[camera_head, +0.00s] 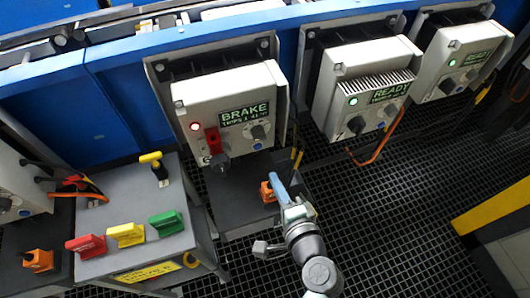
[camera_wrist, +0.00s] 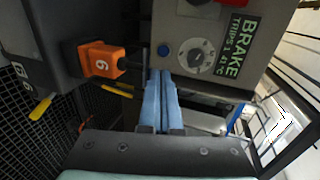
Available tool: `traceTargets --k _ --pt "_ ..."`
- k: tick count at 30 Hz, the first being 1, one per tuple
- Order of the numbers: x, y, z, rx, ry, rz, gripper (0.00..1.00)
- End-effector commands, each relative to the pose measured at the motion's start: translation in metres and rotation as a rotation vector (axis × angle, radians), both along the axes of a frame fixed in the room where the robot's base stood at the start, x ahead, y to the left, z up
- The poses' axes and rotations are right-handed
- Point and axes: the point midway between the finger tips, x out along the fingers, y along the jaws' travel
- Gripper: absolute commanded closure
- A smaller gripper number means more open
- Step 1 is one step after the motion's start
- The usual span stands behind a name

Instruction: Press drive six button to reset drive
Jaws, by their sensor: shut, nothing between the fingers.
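The drive six box (camera_head: 190,95) hangs on the blue conveyor side, with a red light lit and a display reading BRAKE and a trips line. A small blue button (camera_wrist: 164,50) sits beside the round dial (camera_wrist: 195,57) on its face in the wrist view. My gripper (camera_head: 273,178) has blue fingers, shut and empty. It is below the box in the head view, close to an orange block (camera_head: 267,191) on a dark stand. In the wrist view the fingertips (camera_wrist: 160,73) point toward the blue button, apparently short of it.
Two drive boxes (camera_head: 335,105) (camera_head: 440,65) to the right show READY and green lights. A grey stand (camera_head: 140,230) with red, yellow and green blocks is at left. An orange cable (camera_head: 378,145) hangs at right. Dark grating (camera_head: 390,210) lies clear below.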

Motion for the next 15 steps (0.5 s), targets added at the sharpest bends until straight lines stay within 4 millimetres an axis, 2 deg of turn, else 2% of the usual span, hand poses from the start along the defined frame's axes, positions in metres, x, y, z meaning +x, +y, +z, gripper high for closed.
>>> traceTargets --k 9,15 --pt "0.003 0.001 0.001 -0.003 -0.002 0.001 1.00" --pt "0.026 0.008 -0.006 -0.005 -0.004 0.003 1.00"
